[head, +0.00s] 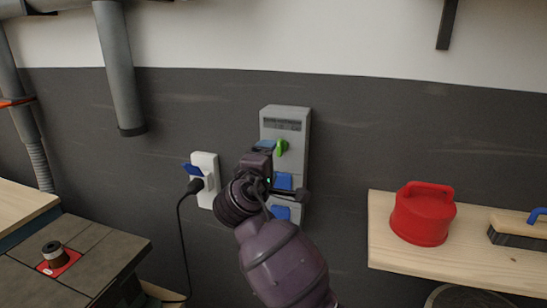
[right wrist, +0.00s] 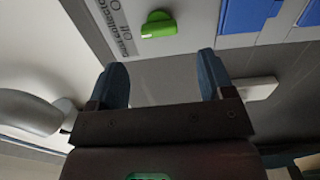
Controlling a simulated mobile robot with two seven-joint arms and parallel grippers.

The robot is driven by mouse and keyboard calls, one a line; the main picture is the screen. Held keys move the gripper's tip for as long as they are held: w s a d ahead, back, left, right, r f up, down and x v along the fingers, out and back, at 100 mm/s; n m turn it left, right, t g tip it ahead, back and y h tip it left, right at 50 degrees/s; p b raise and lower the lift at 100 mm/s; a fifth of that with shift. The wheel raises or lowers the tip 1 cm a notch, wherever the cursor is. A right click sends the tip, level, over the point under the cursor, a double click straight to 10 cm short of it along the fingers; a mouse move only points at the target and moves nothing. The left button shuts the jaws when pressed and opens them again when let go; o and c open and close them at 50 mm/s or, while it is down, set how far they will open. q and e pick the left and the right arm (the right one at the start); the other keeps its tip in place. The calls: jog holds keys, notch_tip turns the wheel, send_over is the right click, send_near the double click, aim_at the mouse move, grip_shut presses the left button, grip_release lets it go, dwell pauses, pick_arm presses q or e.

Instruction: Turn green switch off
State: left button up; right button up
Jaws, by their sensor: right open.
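The green switch (head: 282,147) is a small knob on the upper front of a grey wall box (head: 297,118). In the head view it appears roughly upright and slightly tilted. In the right wrist view the green switch (right wrist: 158,25) lies just beyond the fingertips, beside a printed label panel (right wrist: 112,20) with "Off" legible. My right gripper (head: 264,147) is in front of the box, just left of the switch in the head view. Its two blue fingers are apart and empty in the right wrist view (right wrist: 162,64). My wrist hides part of the box's lower half. My left gripper is out of view.
Blue socket covers (head: 283,181) sit below the switch. A white outlet (head: 204,165) with a black plug and cable is to the left. A wooden shelf (head: 385,240) at right carries a red container (head: 423,215) and a brush (head: 515,230).

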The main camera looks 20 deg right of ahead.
jog(key=v, duration=0.4)
jog(key=shift+s+a+b, duration=0.15)
jog(key=shift+s+b, duration=0.15)
jog(key=shift+b, duration=0.05)
